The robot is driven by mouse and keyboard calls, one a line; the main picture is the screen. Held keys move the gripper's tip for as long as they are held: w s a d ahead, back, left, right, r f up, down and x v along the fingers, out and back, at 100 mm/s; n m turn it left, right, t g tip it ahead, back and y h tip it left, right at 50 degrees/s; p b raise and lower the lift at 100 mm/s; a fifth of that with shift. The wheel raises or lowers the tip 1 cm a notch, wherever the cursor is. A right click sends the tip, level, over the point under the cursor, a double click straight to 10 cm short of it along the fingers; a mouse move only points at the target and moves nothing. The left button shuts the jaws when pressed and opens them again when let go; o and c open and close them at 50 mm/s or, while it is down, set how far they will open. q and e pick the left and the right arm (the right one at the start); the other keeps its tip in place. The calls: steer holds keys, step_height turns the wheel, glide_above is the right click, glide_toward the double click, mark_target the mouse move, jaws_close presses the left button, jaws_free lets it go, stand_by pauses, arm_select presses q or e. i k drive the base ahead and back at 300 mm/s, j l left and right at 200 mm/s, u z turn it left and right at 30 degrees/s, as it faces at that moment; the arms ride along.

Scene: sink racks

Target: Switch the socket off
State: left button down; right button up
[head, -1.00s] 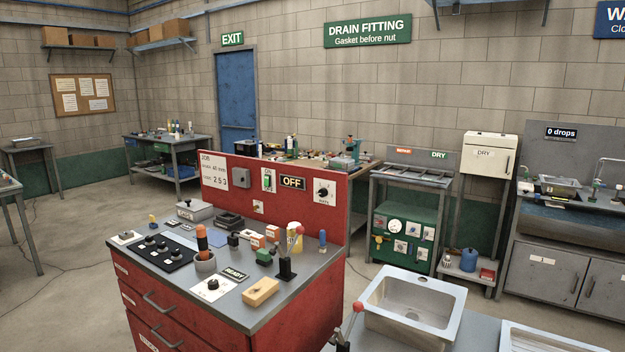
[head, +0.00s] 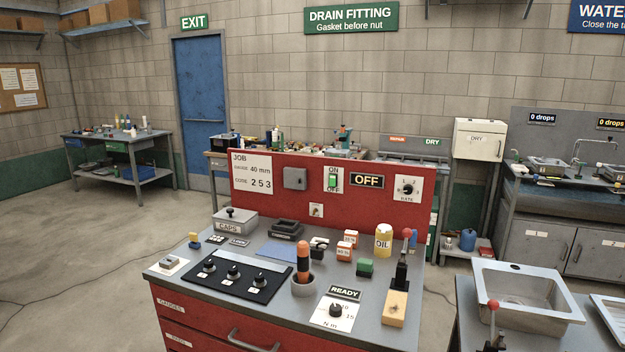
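A black sign reading OFF (head: 367,180) is to the right of the rocker. Neither of my grippers is in view.
The grey bench top (head: 215,285) carries a CAPS box (head: 235,221), a black tray with knobs (head: 238,276), an orange-handled tool (head: 303,262), an OIL can (head: 383,241) and a READY dial plate (head: 336,313). A sink (head: 525,295) stands at right. Floor at left is clear.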

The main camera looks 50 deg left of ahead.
mark_target(332, 177)
steer(key=k+j, duration=0.2)
steer(key=j, duration=0.15)
steer(key=k+j, duration=0.2)
steer(key=j, duration=0.2)
steer(key=k+j, duration=0.45)
steer(key=j, duration=0.3)
steer(key=k+j, duration=0.2)
steer(key=j, duration=0.15)
